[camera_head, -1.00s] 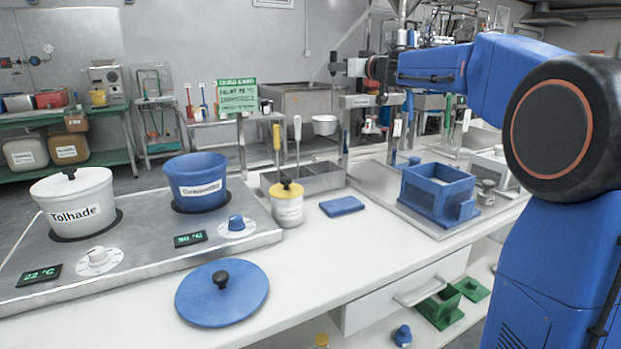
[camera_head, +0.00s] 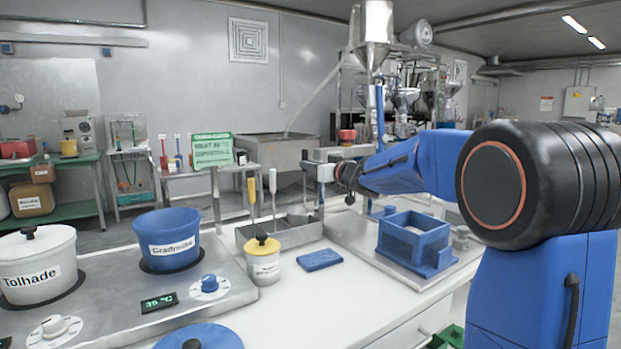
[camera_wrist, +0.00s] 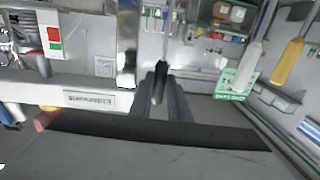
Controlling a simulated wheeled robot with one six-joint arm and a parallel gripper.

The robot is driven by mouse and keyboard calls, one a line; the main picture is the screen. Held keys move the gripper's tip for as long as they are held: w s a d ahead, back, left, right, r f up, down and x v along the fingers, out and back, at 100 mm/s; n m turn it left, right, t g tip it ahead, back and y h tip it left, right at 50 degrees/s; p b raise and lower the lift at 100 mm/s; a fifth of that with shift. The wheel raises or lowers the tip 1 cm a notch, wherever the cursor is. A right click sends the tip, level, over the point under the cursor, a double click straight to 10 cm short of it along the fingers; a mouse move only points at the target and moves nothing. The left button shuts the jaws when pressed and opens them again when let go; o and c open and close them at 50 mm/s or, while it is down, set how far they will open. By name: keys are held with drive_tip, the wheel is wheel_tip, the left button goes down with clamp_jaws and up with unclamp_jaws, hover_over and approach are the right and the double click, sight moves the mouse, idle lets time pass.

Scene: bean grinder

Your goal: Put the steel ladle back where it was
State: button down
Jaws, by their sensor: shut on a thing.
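My gripper (camera_head: 318,172) is shut on the steel ladle and sits above the right end of the steel utensil holder (camera_head: 290,236). The ladle's round grey bowl (camera_head: 298,213) shows low at the holder's right part. I cannot tell if it is inside the holder or behind its rim. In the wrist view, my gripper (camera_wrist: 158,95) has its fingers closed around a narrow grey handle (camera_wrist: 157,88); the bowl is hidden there. A yellow-handled tool (camera_head: 251,197) and a white-handled tool (camera_head: 272,190) stand upright in the holder, left of the ladle.
A yellow-lidded jar (camera_head: 264,262) and a blue sponge (camera_head: 319,260) are in front of the holder. A blue box (camera_head: 413,238) is to the right. A blue pot (camera_head: 168,240) stands on the hotplate.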

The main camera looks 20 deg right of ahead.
drive_tip(key=shift+f, duration=2)
drive_tip(key=c, duration=1.9)
unclamp_jaws()
drive_tip(key=shift+c, duration=0.2)
drive_tip(key=v, duration=1.2)
